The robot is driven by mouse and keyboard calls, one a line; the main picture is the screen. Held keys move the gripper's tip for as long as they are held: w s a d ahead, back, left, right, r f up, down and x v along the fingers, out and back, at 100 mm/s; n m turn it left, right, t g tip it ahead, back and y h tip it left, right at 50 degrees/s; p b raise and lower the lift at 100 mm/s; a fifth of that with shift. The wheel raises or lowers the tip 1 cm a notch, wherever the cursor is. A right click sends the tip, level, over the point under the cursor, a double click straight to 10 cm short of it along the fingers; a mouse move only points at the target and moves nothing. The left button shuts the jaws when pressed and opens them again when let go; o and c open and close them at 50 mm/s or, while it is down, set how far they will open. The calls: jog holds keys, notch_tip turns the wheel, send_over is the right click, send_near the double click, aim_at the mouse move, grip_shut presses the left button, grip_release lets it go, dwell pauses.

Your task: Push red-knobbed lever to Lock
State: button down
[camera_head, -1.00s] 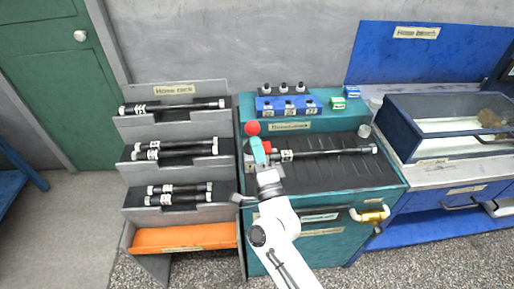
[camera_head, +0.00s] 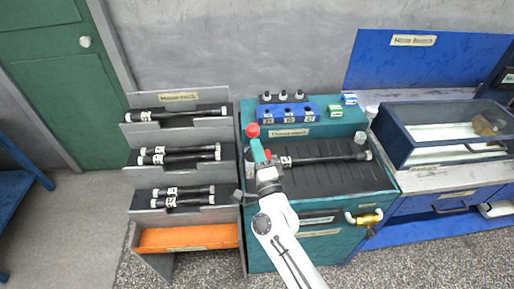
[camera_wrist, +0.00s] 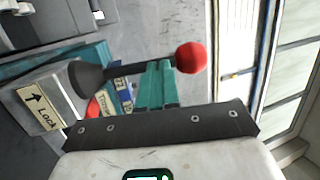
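The red-knobbed lever shows its round red knob (camera_head: 253,130) at the left edge of the teal bench. In the wrist view its dark shaft (camera_wrist: 126,73) runs sideways from a dark pivot to the red knob (camera_wrist: 190,57). The Lock plate (camera_wrist: 42,110), with an arrow, is left of the pivot. My gripper (camera_head: 258,146) is just below the knob in the head view. In the wrist view its teal fingers (camera_wrist: 157,80) are together, with their tips across the shaft beside the knob. Whether they touch the shaft is unclear.
A dark hose (camera_head: 325,159) lies on the bench's ribbed top (camera_head: 330,180), right of my gripper. A grey rack (camera_head: 140,180) with several hoses stands at left. A blue block (camera_head: 290,113) with fittings is at the back. A glass-topped box (camera_head: 440,120) is at right.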

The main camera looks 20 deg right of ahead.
aim_at(255, 135)
jog(key=shift+d+r+x, duration=0.15)
jog(key=shift+d+x, duration=0.05)
jog(key=shift+x, duration=0.9)
jog(key=shift+d+r+x, duration=0.15)
jog(key=shift+d+x, duration=0.1)
jog(key=shift+x, duration=0.85)
jog(key=shift+w+d+b, duration=0.15)
jog(key=shift+w+b, duration=0.2)
jog(key=shift+w, duration=0.15)
jog(key=shift+w+d+b, duration=0.2)
jog(key=shift+w+b, duration=0.15)
jog(key=shift+w, duration=0.15)
jog(key=shift+r, duration=0.15)
jog(key=shift+d, duration=0.1)
